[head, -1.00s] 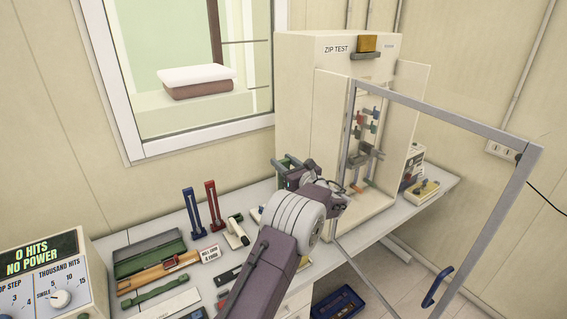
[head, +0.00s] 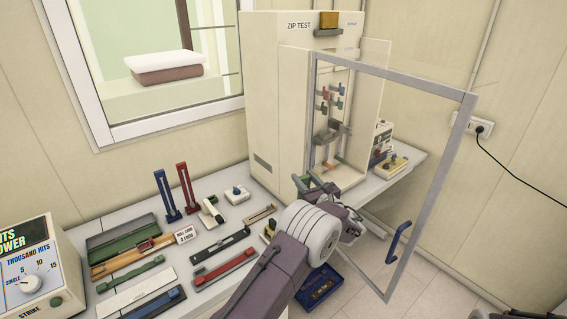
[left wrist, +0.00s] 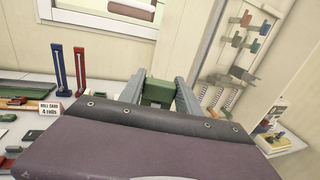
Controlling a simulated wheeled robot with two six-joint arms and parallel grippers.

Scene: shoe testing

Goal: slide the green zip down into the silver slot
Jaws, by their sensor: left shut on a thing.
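My left gripper (head: 312,181) is in front of the lower part of the cream ZIP TEST cabinet (head: 262,105). In the left wrist view, its two grey fingers (left wrist: 158,84) are shut on a green block (left wrist: 157,93), seemingly the green zip. The block's lower part is hidden behind my wrist. Inside the open cabinet are small red, green and blue pulls and a grey bracket (head: 331,134); they also show in the wrist view, with the bracket (left wrist: 242,74) right of my fingers. I cannot tell which part is the silver slot.
A grey-framed clear door (head: 467,112) stands open right of my arm. Blue (head: 166,196) and red (head: 186,188) upright stands and several bars lie on the bench to the left. A cream hit counter (head: 40,265) sits at left. A blue tray (head: 322,290) lies below.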

